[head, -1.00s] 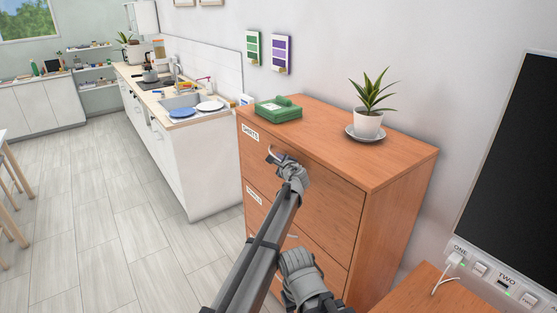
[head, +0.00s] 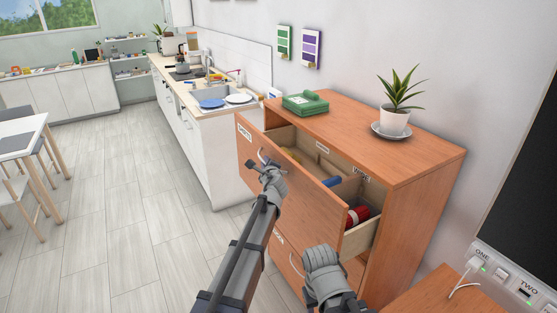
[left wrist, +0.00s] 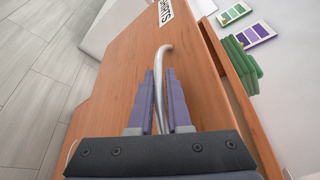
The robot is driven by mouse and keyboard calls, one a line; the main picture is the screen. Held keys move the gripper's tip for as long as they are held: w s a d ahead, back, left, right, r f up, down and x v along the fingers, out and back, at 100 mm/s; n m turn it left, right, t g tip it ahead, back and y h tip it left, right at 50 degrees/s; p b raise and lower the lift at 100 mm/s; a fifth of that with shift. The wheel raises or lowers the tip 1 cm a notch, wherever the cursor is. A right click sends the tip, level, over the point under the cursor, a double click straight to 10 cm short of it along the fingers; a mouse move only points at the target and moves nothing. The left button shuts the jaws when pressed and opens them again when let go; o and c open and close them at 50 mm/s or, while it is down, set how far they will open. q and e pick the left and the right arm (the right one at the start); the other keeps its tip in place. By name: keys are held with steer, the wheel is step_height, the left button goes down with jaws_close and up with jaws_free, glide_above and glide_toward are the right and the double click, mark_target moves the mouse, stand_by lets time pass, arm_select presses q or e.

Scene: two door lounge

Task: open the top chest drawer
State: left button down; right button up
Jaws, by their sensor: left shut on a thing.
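The wooden chest (head: 421,202) stands against the wall, and its top drawer (head: 300,194) is pulled well out. Inside it I see dividers, a red thing (head: 356,216), a blue thing and something yellow. My left gripper (head: 266,168) is at the drawer front, shut on the curved metal handle (head: 262,156). In the left wrist view the handle (left wrist: 160,80) runs between the two fingers, against the drawer front (left wrist: 120,75). Another arm part of mine is at the bottom middle of the head view; the right gripper's fingertips do not show.
A green case (head: 306,103) and a potted plant (head: 395,115) on a saucer stand on the chest top. A lower drawer with a handle (head: 295,265) is closed. The kitchen counter (head: 212,150) is behind left. The floor to the left (head: 130,230) is clear.

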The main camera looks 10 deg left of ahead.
arm_select(q)
steer(key=s+a, duration=0.5)
steer(key=a, duration=0.2)
steer(key=shift+s+a, duration=0.3)
steer(key=shift+s, duration=0.05)
steer(key=c, duration=0.9)
jaws_free()
steer(key=shift+o, duration=0.2)
steer(key=p+v, duration=0.1)
steer(key=v, duration=0.6)
steer(key=shift+s+p, duration=0.3)
steer(key=shift+p, duration=0.05)
steer(key=shift+d, duration=0.1)
